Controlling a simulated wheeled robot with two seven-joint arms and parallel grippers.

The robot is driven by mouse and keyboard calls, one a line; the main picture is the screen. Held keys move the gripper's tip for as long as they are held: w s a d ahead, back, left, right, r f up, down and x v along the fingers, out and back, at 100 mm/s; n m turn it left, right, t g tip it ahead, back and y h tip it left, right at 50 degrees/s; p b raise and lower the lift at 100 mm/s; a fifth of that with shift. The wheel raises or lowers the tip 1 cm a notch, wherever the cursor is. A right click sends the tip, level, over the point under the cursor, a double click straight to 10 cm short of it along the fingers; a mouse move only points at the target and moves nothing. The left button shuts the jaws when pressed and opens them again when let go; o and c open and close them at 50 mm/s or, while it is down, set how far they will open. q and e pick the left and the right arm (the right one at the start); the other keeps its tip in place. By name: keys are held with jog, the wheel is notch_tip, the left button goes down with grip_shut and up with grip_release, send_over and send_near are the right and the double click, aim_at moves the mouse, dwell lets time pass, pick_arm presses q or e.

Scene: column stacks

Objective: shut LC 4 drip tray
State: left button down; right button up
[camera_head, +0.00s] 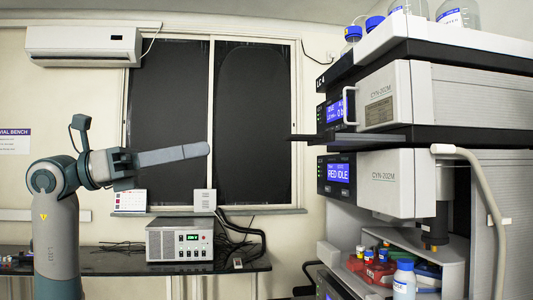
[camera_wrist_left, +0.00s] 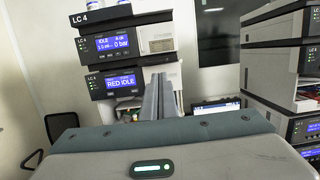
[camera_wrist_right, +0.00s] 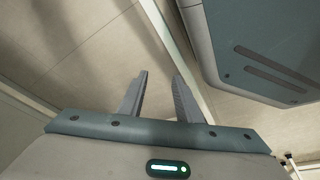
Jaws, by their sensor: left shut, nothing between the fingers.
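The LC 4 stack (camera_head: 390,130) stands at the right of the head view. A thin dark slab, apparently the LC 4 drip tray (camera_head: 304,137), juts out to the left between its upper and lower modules. My left gripper (camera_head: 207,149) is shut and empty, pointing right, with a clear gap to the slab's outer end. In the left wrist view, my left fingers (camera_wrist_left: 160,82) are together in front of the LC 4 stack (camera_wrist_left: 120,45); I cannot make out the tray there. My right gripper (camera_wrist_right: 158,85) is open and empty in its wrist view, and out of the head view.
A dark bench (camera_head: 110,262) with a grey instrument (camera_head: 180,240) runs along the back wall. A shelf with bottles (camera_head: 404,280) is low at the right. Another stack (camera_wrist_left: 275,60) stands at the right of the left wrist view.

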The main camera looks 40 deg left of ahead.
aim_at(285, 139)
pick_arm(q)
jog(key=shift+a+f+y, duration=0.25)
jog(key=shift+y, duration=0.15)
pick_arm(e)
jog(key=shift+w, duration=0.1)
